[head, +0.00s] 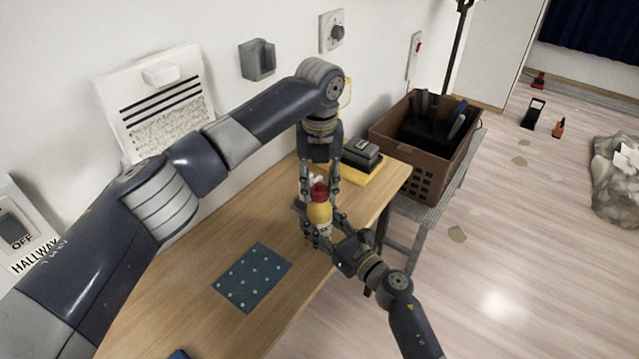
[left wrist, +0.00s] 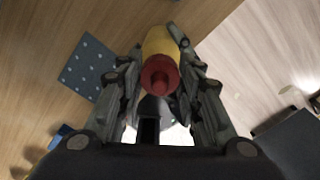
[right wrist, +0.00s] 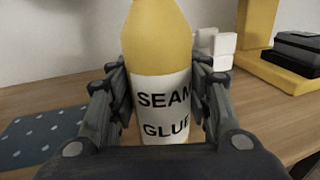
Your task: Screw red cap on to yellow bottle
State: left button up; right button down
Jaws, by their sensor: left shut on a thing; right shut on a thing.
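The yellow bottle (head: 319,213) stands upright near the far end of the wooden table. In the right wrist view it (right wrist: 158,45) carries a white "SEAM GLUE" label. My right gripper (head: 325,232) is shut on the bottle's sides at label height. The red cap (head: 319,191) is at the bottle's top; it also shows in the left wrist view (left wrist: 160,76). My left gripper (head: 319,192) comes down from above and is shut on the red cap. Whether the cap is threaded on or only resting against the neck cannot be told.
A dark dotted mat (head: 252,277) lies on the table (head: 190,290). A yellow stand with a black block (head: 361,153) is behind the bottle. A brown crate (head: 395,150) of tools stands beyond the table's end. White blocks (right wrist: 222,45) are behind the bottle.

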pick_arm(q)
jog(key=m, duration=0.5)
jog(key=shift+m, duration=0.3)
jog(key=o, duration=0.7)
jog(key=shift+r, duration=0.1)
jog(key=shift+r, duration=2.2)
jog(key=shift+c, duration=0.4)
